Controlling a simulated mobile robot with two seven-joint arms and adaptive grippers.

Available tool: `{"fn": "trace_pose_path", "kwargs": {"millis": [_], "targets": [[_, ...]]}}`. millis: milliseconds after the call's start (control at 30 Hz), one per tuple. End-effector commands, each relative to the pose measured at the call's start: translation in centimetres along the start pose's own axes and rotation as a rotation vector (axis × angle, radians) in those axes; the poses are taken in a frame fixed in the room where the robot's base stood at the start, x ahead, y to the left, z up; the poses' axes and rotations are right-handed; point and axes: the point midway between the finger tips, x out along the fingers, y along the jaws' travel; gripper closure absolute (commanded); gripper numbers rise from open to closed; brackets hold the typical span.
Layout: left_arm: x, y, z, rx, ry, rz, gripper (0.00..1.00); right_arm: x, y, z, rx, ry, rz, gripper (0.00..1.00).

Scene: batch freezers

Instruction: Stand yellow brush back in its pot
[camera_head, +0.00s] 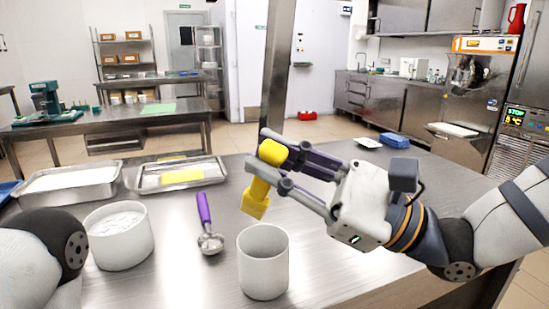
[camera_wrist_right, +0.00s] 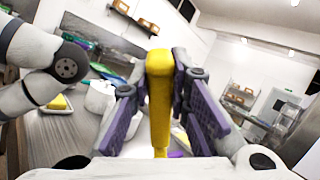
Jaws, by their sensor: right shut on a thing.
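My right gripper (camera_head: 273,167) is shut on the yellow brush (camera_head: 257,195). It holds the brush in the air, slightly tilted, with its wide end down. In the right wrist view the brush (camera_wrist_right: 159,100) stands between the purple finger pads. The pot (camera_head: 263,265), a plain pale cylinder with an open top, stands upright on the steel table below the brush. The brush's lower end is above and slightly left of the pot's rim in the picture, apart from it. My left arm shows at the lower left; its gripper is out of view.
A purple-handled scoop (camera_head: 204,215) lies left of the pot. A white tub (camera_head: 120,250) stands further left. Two metal trays, one with white contents (camera_head: 70,181) and one with a yellow item (camera_head: 182,174), lie behind. A blue object (camera_head: 394,140) sits at the back right.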

Motion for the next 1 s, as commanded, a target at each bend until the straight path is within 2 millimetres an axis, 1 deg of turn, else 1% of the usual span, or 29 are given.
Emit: {"fn": "trace_pose_path", "kwargs": {"millis": [233, 267, 300, 333, 367, 733, 867, 1000], "targets": [[0.1, 0.0, 0.1, 0.0, -0.004, 0.0, 0.6, -0.3, 0.3, -0.7, 0.003, 0.001, -0.002, 1.0], [0.1, 0.0, 0.1, 0.0, -0.004, 0.0, 0.6, -0.3, 0.3, -0.7, 0.003, 0.001, -0.001, 0.81], [0.1, 0.0, 0.1, 0.0, -0.003, 0.0, 0.6, -0.3, 0.3, -0.7, 0.002, 0.001, -0.001, 0.72], [0.1, 0.0, 0.1, 0.0, -0.003, 0.0, 0.6, -0.3, 0.3, -0.7, 0.002, 0.001, -0.001, 0.65], [0.1, 0.0, 0.1, 0.0, -0.003, 0.0, 0.6, -0.3, 0.3, -0.7, 0.002, 0.001, -0.001, 0.63], [0.1, 0.0, 0.1, 0.0, -0.003, 0.0, 0.6, -0.3, 0.3, -0.6, 0.001, 0.0, 0.0, 0.63], [-0.1, 0.0, 0.0, 0.0, 0.002, 0.0, 0.6, 0.1, -0.2, 0.5, -0.005, -0.002, 0.002, 0.63], [0.1, 0.0, 0.1, 0.0, -0.004, 0.0, 0.6, -4.0, -0.3, 0.2, 0.003, 0.0, -0.008, 0.63]]}}
